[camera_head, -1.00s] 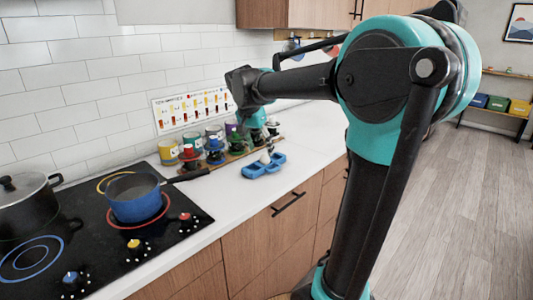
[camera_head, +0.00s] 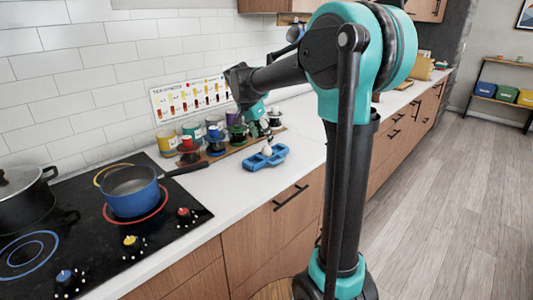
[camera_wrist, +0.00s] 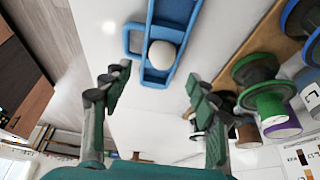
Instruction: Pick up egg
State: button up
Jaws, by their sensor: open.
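A white egg (camera_wrist: 162,55) sits in one compartment of a blue tray (camera_wrist: 158,80) on the white counter. In the head view the egg (camera_head: 267,150) stands in the blue tray (camera_head: 256,162), to the right of the row of cups. My gripper (camera_wrist: 155,95) is open and empty. In the wrist view its fingers are spread to the left and right, with the egg ahead of and between them, apart from both. In the head view my gripper (camera_head: 262,122) is above the tray, its fingertips partly lost against the cups.
Coloured holders and cups (camera_head: 214,139) stand on a wooden board behind the tray, close to my right finger in the wrist view. A blue saucepan (camera_head: 132,191) and a black pot (camera_head: 24,199) are on the stove at left. Bare counter (camera_head: 305,130) lies right of the tray.

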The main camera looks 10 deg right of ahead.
aim_at(266, 146)
jog(key=shift+x, duration=2.95)
jog(key=c, duration=0.8)
